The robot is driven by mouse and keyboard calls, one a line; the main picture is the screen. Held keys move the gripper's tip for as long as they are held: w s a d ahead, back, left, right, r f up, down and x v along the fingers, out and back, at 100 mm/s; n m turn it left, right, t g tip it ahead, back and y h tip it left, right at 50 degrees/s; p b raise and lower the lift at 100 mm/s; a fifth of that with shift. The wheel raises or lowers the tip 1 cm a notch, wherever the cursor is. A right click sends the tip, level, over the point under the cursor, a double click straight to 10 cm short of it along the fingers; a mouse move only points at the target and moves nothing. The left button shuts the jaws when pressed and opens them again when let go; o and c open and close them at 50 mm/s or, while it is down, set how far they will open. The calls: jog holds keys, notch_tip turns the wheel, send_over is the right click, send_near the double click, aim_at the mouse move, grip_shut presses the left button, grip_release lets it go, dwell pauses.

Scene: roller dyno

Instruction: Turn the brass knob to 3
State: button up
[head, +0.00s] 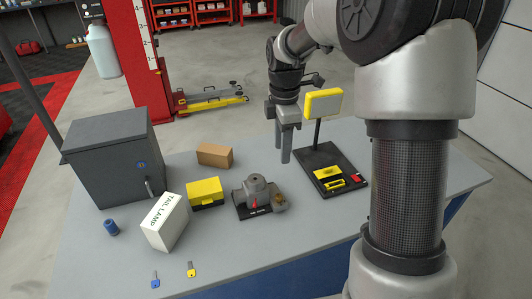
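A small brass knob (280,199) sits on the right side of a dark grey round-bodied device (256,188) on the table. Its dial marks and setting are too small to read. The device has a red part at its front and a dark base plate with small, unreadable lettering. My gripper (284,158) points down behind and above the device, between it and the yellow-headed stand. It is apart from the knob and nothing shows in it. Its two fingers are seen nearly in line, so their gap is unclear.
A yellow-headed stand (322,102) on a black base is close right of my gripper. A yellow-and-black case (205,193), white tail lamp box (167,222), brown box (214,155), grey cabinet (112,160), blue can (111,227) and two keys lie left. The front right of the table (315,240) is clear.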

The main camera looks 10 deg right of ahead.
aim_at(279, 196)
jog(key=shift+n, duration=0.7)
jog(key=f, duration=1.3)
jog(key=w+f, duration=0.1)
jog(key=f, duration=0.5)
jog(key=shift+f, duration=0.4)
grip_shut()
